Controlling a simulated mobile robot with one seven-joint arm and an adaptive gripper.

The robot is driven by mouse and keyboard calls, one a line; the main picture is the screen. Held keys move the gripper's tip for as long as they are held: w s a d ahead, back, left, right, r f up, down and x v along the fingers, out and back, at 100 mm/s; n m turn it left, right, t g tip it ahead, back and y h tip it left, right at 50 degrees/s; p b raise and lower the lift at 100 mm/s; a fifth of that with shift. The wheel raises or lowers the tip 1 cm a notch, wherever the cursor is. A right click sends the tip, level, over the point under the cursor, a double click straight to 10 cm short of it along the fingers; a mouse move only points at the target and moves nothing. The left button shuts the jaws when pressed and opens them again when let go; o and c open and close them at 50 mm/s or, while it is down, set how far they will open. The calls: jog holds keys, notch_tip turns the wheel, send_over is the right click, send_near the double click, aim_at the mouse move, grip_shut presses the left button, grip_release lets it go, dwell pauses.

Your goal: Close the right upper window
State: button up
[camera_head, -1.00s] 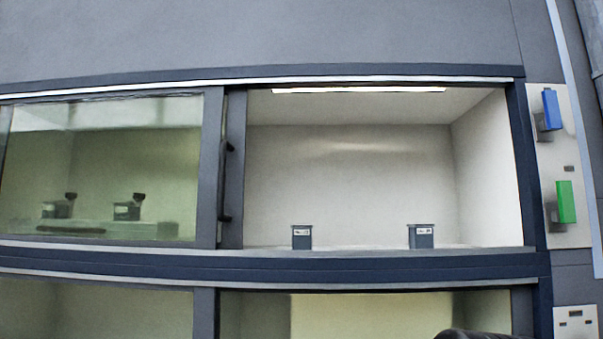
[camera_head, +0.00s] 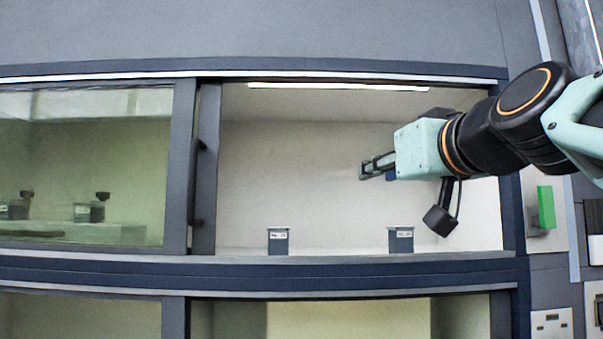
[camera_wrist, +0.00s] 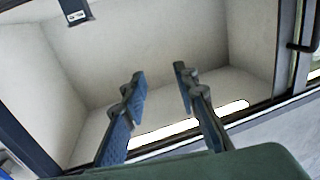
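The right upper window is slid to the left, and its dark frame (camera_head: 205,170) overlaps the inner edge of the left upper window. A black vertical handle (camera_head: 196,185) is on this frame. The right upper opening stands uncovered, with a lit white interior (camera_head: 330,180). My gripper (camera_head: 364,170) is in front of this opening, pointing left, to the right of the handle and apart from it. In the wrist view my gripper (camera_wrist: 160,78) has its two blue-grey fingers spread with nothing between them. A dark handle (camera_wrist: 304,40) shows at that view's right edge.
Two small grey labelled boxes, a left one (camera_head: 278,241) and a right one (camera_head: 400,240), stand at the opening's lower edge. A green block (camera_head: 546,207) sticks out from the panel on the right. The lower windows (camera_head: 90,318) lie below a dark rail (camera_head: 260,270).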

jog(key=w+a+p, duration=0.1)
jog(key=w, duration=0.5)
jog(key=shift+w+a, duration=0.15)
jog(key=shift+w, duration=0.05)
grip_shut()
grip_release()
dwell(0.4)
